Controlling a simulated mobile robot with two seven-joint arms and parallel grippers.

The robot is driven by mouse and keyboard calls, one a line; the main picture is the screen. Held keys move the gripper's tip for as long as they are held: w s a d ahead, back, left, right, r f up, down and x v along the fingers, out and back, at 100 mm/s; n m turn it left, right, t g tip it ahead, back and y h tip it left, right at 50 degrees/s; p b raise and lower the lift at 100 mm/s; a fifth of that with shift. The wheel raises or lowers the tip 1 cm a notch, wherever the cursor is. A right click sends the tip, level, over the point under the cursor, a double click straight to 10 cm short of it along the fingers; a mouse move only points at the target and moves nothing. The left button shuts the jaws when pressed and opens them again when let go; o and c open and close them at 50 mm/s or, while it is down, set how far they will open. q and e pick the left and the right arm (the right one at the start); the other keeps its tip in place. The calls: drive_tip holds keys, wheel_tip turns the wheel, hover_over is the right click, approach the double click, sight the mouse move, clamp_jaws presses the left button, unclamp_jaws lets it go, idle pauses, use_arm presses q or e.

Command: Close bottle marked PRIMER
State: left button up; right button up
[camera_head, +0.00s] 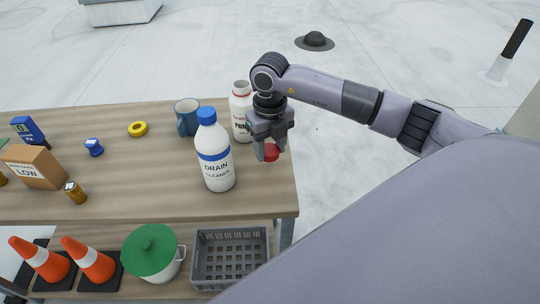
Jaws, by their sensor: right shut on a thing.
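The white bottle marked PRIMER (240,103) stands upright near the right end of the table. Its neck is open at the top, and its label is partly hidden by the drain cleaner bottle and my gripper. My right gripper (268,147) is shut on a red cap (271,154) and holds it just right of the primer bottle, below the level of its mouth. My left gripper is not in view.
A white drain cleaner bottle (216,172) with a blue cap stands upright in front of the primer bottle. A blue mug (187,122) stands to the left. A grey crate (230,270) sits below.

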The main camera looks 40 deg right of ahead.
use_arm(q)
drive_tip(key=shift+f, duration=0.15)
use_arm(e)
wheel_tip(320, 180, up, 16)
idle(0.4)
drive_tip(key=n, duration=1.8)
hover_over(266, 154)
drive_tip(key=s+a, duration=0.1)
drive_tip(key=a, duration=0.2)
wheel_tip(266, 154, down, 5)
drive_tip(key=s+a+f+n, duration=0.4)
drive_tip(key=n, duration=1.5)
drive_tip(key=shift+s+f, duration=0.2)
drive_tip(key=shift+f, duration=0.2)
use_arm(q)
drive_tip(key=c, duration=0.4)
